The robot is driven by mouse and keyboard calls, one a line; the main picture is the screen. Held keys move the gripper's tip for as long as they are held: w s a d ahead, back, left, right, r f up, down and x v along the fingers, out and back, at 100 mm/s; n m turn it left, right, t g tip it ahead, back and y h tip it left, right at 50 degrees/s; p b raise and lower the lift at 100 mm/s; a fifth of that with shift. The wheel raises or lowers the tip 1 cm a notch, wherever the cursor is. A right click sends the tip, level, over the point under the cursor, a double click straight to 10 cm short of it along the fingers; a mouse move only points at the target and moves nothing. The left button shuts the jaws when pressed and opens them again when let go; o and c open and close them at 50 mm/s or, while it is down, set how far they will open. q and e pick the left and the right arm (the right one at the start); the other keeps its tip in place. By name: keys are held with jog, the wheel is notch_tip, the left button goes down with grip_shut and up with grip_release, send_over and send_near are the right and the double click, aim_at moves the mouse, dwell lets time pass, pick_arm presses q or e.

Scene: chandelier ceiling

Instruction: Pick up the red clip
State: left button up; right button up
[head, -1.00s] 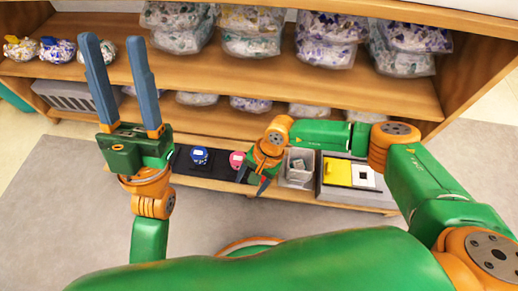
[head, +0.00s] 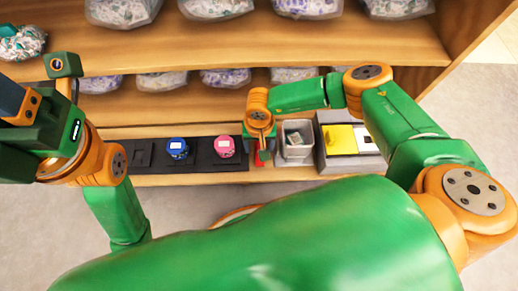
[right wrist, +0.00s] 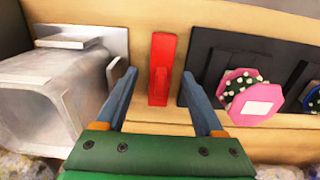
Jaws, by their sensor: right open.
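The red clip (right wrist: 162,62) stands out on the pale wooden shelf board, between a clear bin and a black tray. In the head view a little of its red (head: 258,161) shows under my right gripper (head: 261,150), which hides most of it. In the right wrist view my right gripper (right wrist: 159,78) is open. Its two blue fingers lie either side of the clip in the picture, with no visible contact. My left gripper (head: 12,100) is at the left edge, partly cut off, away from the clip.
Left of the clip, a black tray (head: 193,165) holds a blue and a pink round object. Bagged goods fill the shelves above.

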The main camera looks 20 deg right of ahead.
grip_shut()
jog(key=shift+r, duration=0.1)
